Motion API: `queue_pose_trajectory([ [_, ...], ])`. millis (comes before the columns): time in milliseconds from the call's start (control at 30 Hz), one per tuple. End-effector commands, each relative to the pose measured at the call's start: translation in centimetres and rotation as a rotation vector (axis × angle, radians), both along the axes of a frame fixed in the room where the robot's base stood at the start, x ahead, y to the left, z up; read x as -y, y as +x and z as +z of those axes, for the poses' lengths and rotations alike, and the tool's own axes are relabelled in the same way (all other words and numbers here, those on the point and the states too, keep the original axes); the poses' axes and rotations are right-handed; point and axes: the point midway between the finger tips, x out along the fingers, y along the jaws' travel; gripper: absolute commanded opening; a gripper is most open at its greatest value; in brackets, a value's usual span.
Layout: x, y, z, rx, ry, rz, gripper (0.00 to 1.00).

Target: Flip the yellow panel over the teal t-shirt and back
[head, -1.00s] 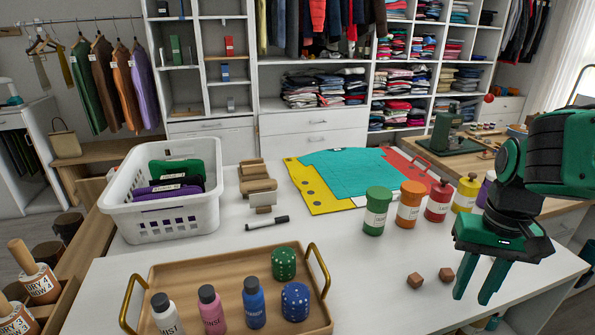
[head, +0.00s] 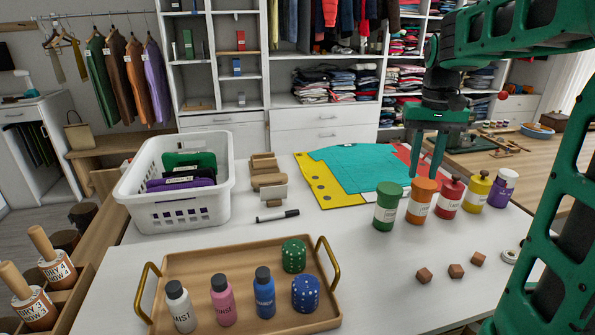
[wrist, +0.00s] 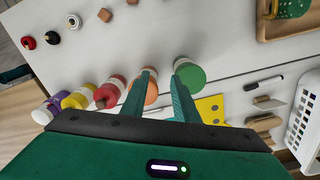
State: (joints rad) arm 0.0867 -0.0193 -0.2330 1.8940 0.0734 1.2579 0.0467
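The yellow panel (head: 340,200) lies flat on the white table, with dark holes along its left side. The teal t-shirt (head: 360,166) is spread flat over the folding board and covers part of the yellow panel. A red panel (head: 403,152) shows at its right. My gripper (head: 425,174) is open and empty, fingers pointing down, in front of the board's right side in the head view and above the table. In the wrist view my fingers (wrist: 161,72) are apart, near the orange and green bottles, and only a corner of the yellow panel (wrist: 209,107) shows.
A row of green (head: 386,208), orange (head: 420,202), red (head: 448,198), yellow and purple bottles stands in front of the board. A white basket (head: 185,208) and wooden tray (head: 172,267) are left. Small wooden cubes (head: 456,271) lie on the front right table.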

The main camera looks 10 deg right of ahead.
Motion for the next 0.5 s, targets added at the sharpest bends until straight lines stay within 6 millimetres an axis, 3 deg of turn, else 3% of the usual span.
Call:
queue_pose_trajectory([
  [33, -0.4, 2.8, 0.4, -0.003, -0.006, 0.021, 0.27],
  [200, -2.2, 11.1, 1.6, -0.010, -0.027, 0.081, 0.27],
  [500, -8.0, 24.0, 0.8, -0.023, -0.074, 0.205, 0.27],
])
